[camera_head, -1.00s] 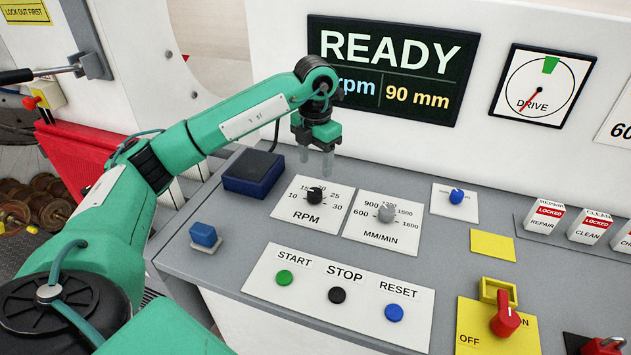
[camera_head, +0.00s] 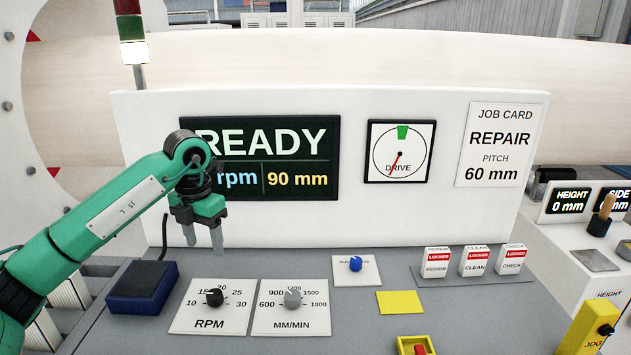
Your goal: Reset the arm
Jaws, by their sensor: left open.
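My left gripper (camera_head: 204,240) hangs from the green left arm with its fingers pointing down. It is open and empty, in front of the lower left part of the white back panel. It is above and behind the RPM dial (camera_head: 214,298) and the MM/MIN dial (camera_head: 292,298), apart from both. The arm covers the left part of the READY display (camera_head: 290,155). My right gripper is not in view.
A dark blue box (camera_head: 143,283) sits on the grey console left of the dials. A blue knob (camera_head: 356,264), a yellow plate (camera_head: 400,302) and white locked REPAIR, CLEAN and CHECK blocks (camera_head: 474,262) lie to the right. A drive gauge (camera_head: 400,150) and job card (camera_head: 500,145) are on the panel.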

